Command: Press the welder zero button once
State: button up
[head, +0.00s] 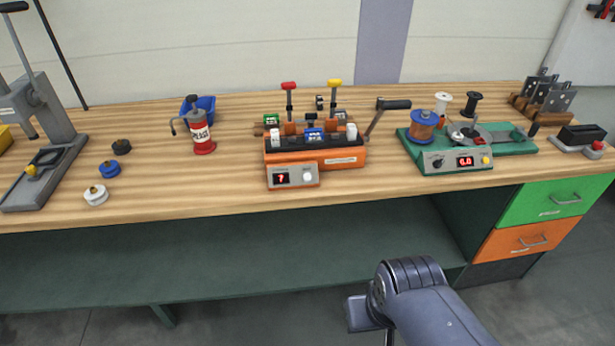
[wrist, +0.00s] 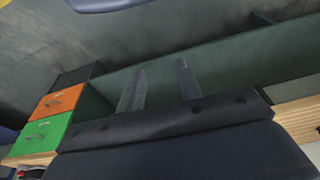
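The orange welder (head: 340,158) stands on the bench in the middle of the head view. It has a red-topped lever and a yellow-topped lever. Its front box has a small display (head: 282,178) with a red digit that looks like 7. A round white button or knob (head: 307,176) is right of the display; its label is too small to read. My gripper (wrist: 161,67) shows in the wrist view with its two fingers apart and nothing between them. My arm is low in front of the bench, away from the welder. The welder is not visible in the wrist view.
A green winding machine (head: 466,160) with a yellow button and red display is right of the welder. Green (head: 548,203) and orange (head: 520,241) drawers are under the bench's right end. Bench top in front of the welder is clear.

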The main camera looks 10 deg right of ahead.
jog(key=shift+s+f, duration=0.1)
jog(key=shift+s, duration=0.05)
grip_shut()
dwell(1.4)
